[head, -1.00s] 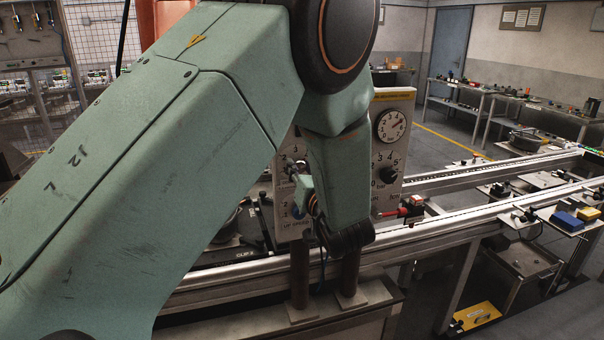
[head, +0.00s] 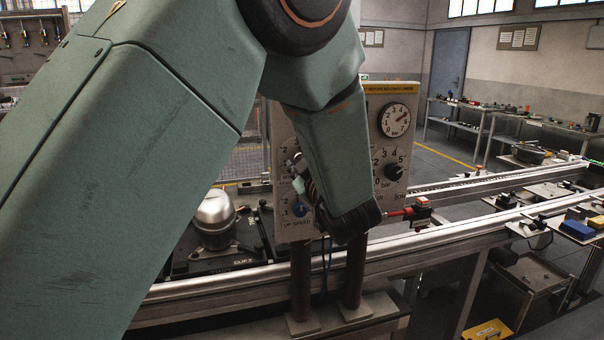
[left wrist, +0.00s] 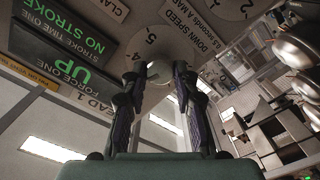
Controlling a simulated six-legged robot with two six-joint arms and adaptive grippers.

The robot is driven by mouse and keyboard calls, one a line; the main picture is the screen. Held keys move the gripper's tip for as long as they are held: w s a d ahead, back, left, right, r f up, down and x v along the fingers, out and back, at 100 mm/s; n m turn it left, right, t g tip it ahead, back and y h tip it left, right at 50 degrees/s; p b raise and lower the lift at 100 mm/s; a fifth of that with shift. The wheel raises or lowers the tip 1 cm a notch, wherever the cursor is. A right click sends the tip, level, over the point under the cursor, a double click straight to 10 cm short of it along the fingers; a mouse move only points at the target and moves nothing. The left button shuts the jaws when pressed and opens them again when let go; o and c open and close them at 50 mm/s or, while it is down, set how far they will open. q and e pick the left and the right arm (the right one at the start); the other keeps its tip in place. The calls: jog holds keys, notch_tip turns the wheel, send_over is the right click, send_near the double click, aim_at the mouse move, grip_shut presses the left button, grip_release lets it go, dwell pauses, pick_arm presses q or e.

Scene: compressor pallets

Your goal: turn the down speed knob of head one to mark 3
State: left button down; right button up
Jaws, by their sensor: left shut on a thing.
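The panel (head: 372,225) of the press head stands at the centre of the head view, partly behind my left arm. In the left wrist view it appears upside down, with the DOWN SPEED label (left wrist: 193,32) and a dial marked with numbers such as 4 and 5. My left gripper (left wrist: 160,74) is shut on the down speed knob (left wrist: 158,71), a pale round knob between its fingertips. Its pointer is too small to read. In the head view the left gripper (head: 303,178) is at the panel's left part, mostly hidden by my arm. My right gripper is out of view.
A gauge (head: 395,120) and a black bar knob (head: 394,172) are on the panel's right. A metal vessel (head: 214,218) stands left of the panel. Conveyor rails (head: 450,232) run in front and to the right.

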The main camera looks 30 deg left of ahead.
pick_arm(q)
jog(key=shift+f+n+b, duration=0.15)
jog(key=shift+n+b, duration=0.6)
jog(key=shift+n, duration=0.15)
jog(key=shift+f+n+b, duration=0.15)
jog(key=shift+n+b, duration=0.6)
jog(key=shift+n, duration=0.15)
jog(key=c, duration=1.4)
grip_release()
jog(key=shift+c, duration=0.2)
jog(key=o, duration=0.4)
jog(key=shift+s+d+r, duration=0.1)
jog(key=shift+r, duration=0.1)
jog(key=shift+a+r, duration=0.15)
jog(key=shift+r, duration=2.35)
jog(key=shift+a+r, duration=0.1)
jog(key=shift+r, duration=2.35)
